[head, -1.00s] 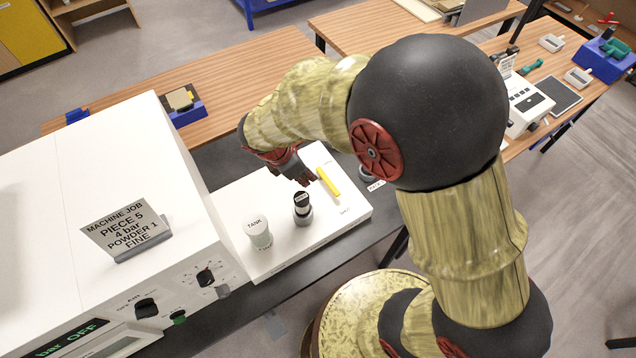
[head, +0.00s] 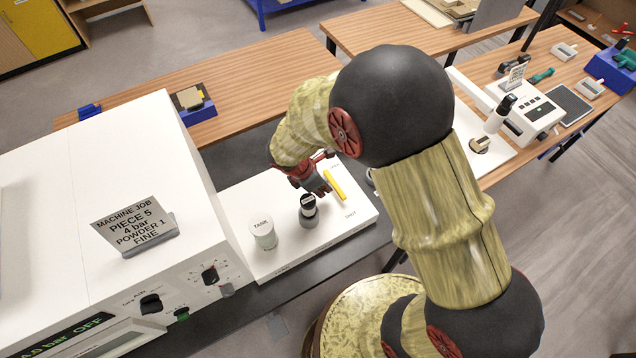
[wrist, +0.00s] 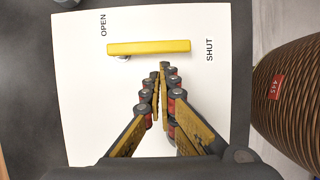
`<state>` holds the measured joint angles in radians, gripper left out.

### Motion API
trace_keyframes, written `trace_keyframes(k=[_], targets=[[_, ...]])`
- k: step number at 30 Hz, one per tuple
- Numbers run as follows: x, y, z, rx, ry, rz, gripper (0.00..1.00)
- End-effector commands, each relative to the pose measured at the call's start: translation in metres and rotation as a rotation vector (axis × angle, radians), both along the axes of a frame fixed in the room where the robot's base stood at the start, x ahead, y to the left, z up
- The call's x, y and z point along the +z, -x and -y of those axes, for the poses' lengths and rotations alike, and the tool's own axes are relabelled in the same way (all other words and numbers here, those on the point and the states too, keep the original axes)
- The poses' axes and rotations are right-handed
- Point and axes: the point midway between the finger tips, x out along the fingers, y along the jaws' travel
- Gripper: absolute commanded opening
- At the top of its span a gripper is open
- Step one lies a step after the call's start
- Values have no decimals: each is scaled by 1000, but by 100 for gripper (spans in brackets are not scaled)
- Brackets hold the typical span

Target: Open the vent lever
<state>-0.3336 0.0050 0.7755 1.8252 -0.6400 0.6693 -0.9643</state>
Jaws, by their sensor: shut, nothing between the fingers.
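The vent lever is a yellow bar (head: 334,184) on a white panel (head: 265,270). In the wrist view the bar (wrist: 150,47) lies crosswise, with a small round grey part showing under its left end. The word OPEN (wrist: 103,25) is beyond its left end and SHUT (wrist: 210,50) is by its right end. My gripper (wrist: 160,68) is shut and empty, its fingertips just short of the bar's near side; I cannot tell whether they touch. In the head view my gripper (head: 325,190) is close beside the bar's left side.
A dark-topped knob (head: 309,210) and a white TANK cylinder (head: 264,235) stand on the panel close to my gripper. A large white machine (head: 150,200) with a job card is at left. In the wrist view a brown ribbed round object (wrist: 290,105) stands at right.

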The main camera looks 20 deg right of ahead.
Motion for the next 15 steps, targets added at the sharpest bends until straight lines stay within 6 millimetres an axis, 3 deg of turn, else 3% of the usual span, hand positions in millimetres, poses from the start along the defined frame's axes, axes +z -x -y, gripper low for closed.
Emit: trace_keyframes(k=[6, 15], targets=[[-17, -2, 7, 0, 0, -1, 0], [-20, -2, 7, 0, 0, 1, 0]])
